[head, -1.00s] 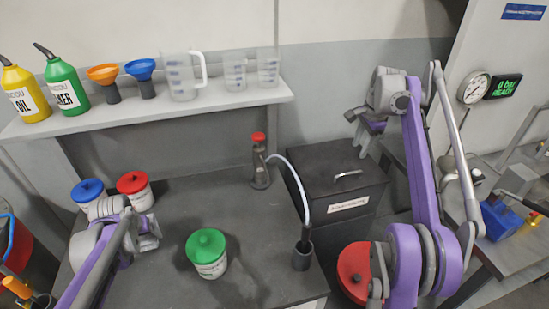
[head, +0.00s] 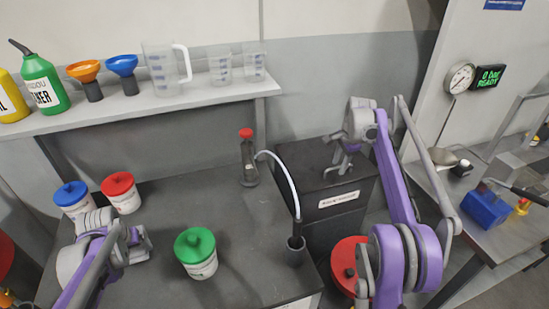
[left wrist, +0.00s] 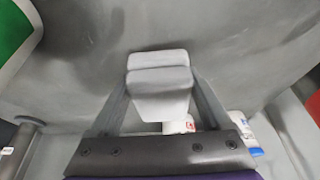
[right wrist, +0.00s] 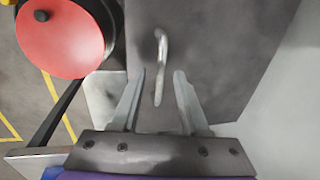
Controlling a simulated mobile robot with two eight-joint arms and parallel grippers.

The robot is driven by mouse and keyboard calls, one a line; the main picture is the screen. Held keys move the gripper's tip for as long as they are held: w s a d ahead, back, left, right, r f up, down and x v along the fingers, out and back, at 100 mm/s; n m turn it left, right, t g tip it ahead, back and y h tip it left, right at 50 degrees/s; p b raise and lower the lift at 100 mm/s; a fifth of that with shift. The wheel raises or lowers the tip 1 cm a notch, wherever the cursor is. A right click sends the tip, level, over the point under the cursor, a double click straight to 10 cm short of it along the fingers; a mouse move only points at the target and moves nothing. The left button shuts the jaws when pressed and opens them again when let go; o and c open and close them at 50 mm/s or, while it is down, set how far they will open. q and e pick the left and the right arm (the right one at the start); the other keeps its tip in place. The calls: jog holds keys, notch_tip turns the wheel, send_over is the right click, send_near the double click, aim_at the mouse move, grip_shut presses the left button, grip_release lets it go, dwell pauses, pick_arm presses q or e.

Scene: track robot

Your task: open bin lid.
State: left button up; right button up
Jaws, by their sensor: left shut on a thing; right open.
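The bin (head: 337,218) is a dark grey box with a white label, right of the workbench. Its lid (head: 300,160) is closed, with a metal handle (right wrist: 160,66) on top. My right gripper (head: 341,172) is open over the lid. In the right wrist view its fingertips (right wrist: 160,74) lie either side of the near part of the handle; I cannot tell whether they touch it. The head view hides most of the handle behind this gripper. My left gripper (head: 140,240) is over the bench's left side, shut on a pale grey block (left wrist: 160,90).
A green-lidded tub (head: 197,256), a red-lidded tub (head: 122,196) and a blue-lidded tub (head: 72,197) stand on the bench. A red-capped bottle (head: 248,165) and a dark cup with a curved tube (head: 296,252) stand near the bin. A red round lid (head: 347,265) is in front.

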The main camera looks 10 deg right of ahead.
grip_shut()
dwell(1.4)
